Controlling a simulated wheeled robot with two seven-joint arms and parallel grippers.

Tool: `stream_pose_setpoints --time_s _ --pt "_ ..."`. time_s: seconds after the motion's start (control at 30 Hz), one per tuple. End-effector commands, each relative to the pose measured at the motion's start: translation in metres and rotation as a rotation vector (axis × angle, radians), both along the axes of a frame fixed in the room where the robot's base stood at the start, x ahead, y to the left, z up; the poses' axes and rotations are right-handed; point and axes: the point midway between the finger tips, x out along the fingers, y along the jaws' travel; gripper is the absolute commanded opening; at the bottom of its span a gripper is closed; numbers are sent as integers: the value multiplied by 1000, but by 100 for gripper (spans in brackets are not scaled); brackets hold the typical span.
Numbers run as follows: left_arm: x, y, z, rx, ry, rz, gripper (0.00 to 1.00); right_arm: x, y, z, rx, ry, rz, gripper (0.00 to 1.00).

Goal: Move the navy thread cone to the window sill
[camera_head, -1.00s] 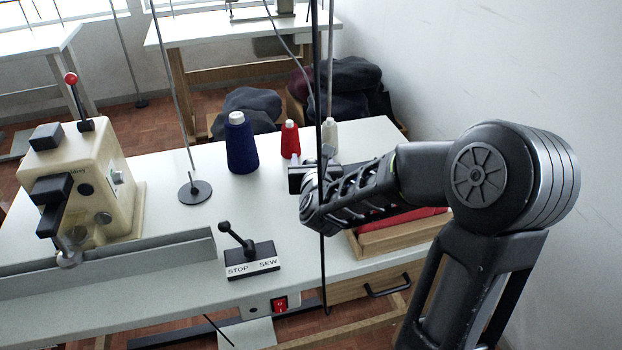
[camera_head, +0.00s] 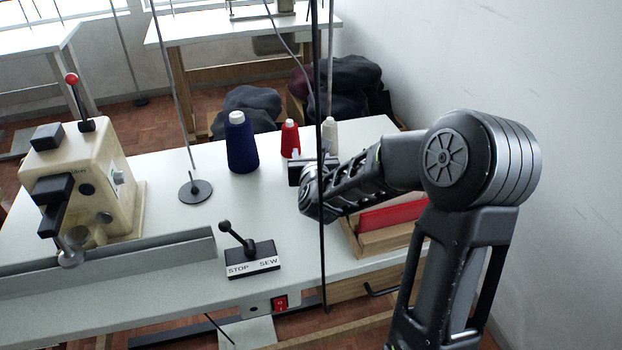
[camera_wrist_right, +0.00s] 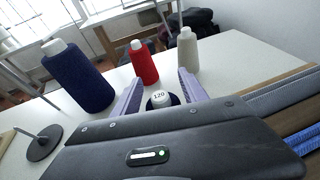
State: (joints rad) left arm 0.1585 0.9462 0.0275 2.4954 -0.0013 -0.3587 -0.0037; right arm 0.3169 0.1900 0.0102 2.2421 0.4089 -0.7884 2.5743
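The navy thread cone (camera_head: 242,150), with a white top, stands upright on the white table left of my right gripper. It also stands at the left in the right wrist view (camera_wrist_right: 78,80). My right gripper (camera_head: 300,171) is beside it, apart from it. In the wrist view the purple fingers (camera_wrist_right: 160,92) are spread. A small dark round thing with a white cap marked 120 (camera_wrist_right: 159,98) shows between them; I cannot tell whether they touch it. Windows (camera_head: 95,8) show at the far top left; I cannot clearly make out a sill. My left gripper is out of view.
A red cone (camera_head: 290,140) and a cream cone (camera_head: 330,135) stand behind my right gripper. A thin rod stand (camera_head: 195,192), a beige machine (camera_head: 75,185), a STOP/SEW lever box (camera_head: 252,262) and a wooden tray (camera_head: 385,240) are on the table. A dark upright pole (camera_head: 322,240) crosses the view.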

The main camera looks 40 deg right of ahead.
Motion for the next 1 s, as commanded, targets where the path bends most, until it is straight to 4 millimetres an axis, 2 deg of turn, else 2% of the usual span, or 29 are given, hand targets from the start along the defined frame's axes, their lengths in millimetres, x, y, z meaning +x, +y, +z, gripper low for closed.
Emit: stream_pose_setpoints --time_s 0.07,0.6,1.0 --pt "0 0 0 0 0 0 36 0 0 0 0 0 0 43" --pt "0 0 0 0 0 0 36 0 0 0 0 0 0 0" --pt "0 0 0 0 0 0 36 0 0 1 -1 -1 0 0"
